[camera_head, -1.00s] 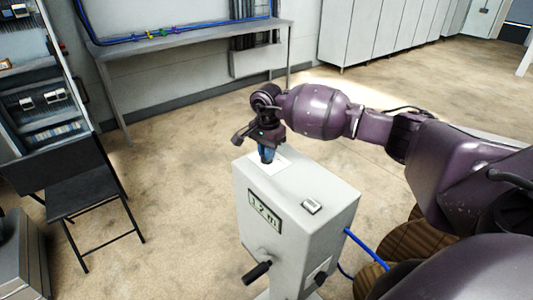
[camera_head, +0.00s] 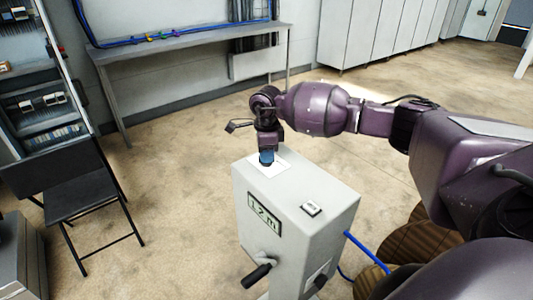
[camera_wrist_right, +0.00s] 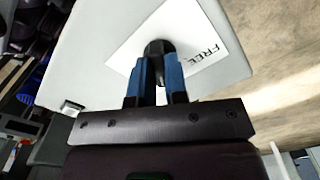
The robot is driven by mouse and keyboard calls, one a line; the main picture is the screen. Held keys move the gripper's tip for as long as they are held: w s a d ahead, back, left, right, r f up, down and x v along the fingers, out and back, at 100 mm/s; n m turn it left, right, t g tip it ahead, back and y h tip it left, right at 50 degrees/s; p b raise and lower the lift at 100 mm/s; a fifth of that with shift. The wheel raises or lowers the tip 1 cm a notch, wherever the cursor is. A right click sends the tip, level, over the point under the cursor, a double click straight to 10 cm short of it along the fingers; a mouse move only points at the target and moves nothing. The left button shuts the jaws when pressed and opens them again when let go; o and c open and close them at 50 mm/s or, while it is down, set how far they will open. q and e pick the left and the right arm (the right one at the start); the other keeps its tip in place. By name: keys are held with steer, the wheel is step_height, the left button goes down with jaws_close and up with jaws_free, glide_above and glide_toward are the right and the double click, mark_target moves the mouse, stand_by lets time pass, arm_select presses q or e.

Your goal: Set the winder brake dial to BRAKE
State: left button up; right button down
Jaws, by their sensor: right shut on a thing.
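The winder brake dial (camera_wrist_right: 157,46) is a dark round knob on a white label card (camera_wrist_right: 190,30), on top of the pale grey machine box (camera_head: 300,187). The card reads FREE to the right of the knob in the wrist view; no BRAKE word is visible. My right gripper (camera_head: 267,157) points straight down over the card (camera_head: 281,171) in the head view and hides the knob there. Its blue fingers are shut on the dial, one on each side, as the right wrist view shows (camera_wrist_right: 159,66). My left gripper is not in view.
The box also has a display panel (camera_head: 264,214), a small switch (camera_head: 311,208) on top and a black-handled crank (camera_head: 257,275) at its front. A blue cable (camera_head: 367,250) leaves its right side. A black chair (camera_head: 70,192) stands at left, with open floor between.

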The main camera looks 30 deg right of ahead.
steer(key=shift+m, duration=0.4)
steer(key=c, duration=1.1)
jaws_free()
steer(key=shift+c, duration=0.2)
steer(key=shift+r, duration=0.15)
step_height(320, 180, up, 11)
steer(key=shift+f, duration=0.2)
